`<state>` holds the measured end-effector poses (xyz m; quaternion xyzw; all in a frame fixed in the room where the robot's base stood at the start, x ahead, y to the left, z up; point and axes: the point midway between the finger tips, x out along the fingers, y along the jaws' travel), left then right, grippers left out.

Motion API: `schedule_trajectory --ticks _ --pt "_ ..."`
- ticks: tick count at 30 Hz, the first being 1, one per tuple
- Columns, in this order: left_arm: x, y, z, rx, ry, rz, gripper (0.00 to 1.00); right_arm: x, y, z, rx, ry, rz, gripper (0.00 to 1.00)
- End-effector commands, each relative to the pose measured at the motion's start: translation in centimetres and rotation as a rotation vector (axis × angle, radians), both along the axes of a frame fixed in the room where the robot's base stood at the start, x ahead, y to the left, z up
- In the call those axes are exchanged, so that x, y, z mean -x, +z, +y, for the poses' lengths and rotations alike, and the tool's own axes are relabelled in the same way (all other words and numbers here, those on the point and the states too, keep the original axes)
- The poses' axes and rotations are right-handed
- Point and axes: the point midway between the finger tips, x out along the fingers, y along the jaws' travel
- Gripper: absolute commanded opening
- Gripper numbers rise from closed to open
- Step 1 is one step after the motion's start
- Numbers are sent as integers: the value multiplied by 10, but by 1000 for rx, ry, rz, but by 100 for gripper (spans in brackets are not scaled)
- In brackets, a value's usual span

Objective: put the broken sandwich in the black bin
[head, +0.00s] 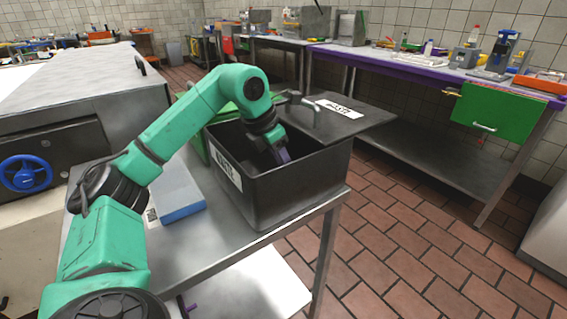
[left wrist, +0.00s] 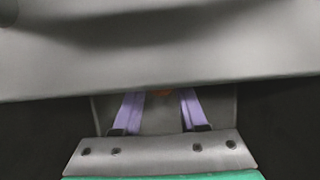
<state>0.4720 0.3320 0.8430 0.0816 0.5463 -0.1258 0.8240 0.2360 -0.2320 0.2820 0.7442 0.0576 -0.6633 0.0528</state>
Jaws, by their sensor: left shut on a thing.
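The black bin (head: 305,195) stands on a metal table, with a white label on its left side. Its top is uncovered, and a dark lid (head: 368,128) with a handle and a white label lies beyond it. My left gripper (head: 285,158) reaches down into the bin's opening. A grey edge hides the rest of the sandwich there. In the head view I cannot make out the sandwich. My right gripper is not in view.
A blue and white box (head: 182,200) lies on the metal table (head: 232,240) left of the bin. A green bin (head: 196,148) stands behind the black one. A long bench (head: 400,62) with tools is at the back. Tiled floor is open at right.

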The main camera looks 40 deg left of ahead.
Motion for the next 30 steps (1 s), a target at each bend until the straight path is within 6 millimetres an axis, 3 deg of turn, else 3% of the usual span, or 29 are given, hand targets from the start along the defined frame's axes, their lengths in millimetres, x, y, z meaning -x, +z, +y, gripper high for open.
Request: schedule_trajectory --ticks 2,3,5,6,14,19,30 --pt "0 -3 0 0 0 0 0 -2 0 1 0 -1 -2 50" --pt "0 -3 0 0 0 0 45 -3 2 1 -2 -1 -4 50" --pt "0 -3 0 0 0 -1 68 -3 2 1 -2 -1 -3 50" --pt "0 -3 0 0 0 -1 72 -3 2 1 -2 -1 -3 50" --pt "0 -2 0 0 0 0 72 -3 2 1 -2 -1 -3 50" --pt "3 10 1 1 0 -2 72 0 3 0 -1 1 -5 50" --pt "36 96 12 2 0 -3 72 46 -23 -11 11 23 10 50"
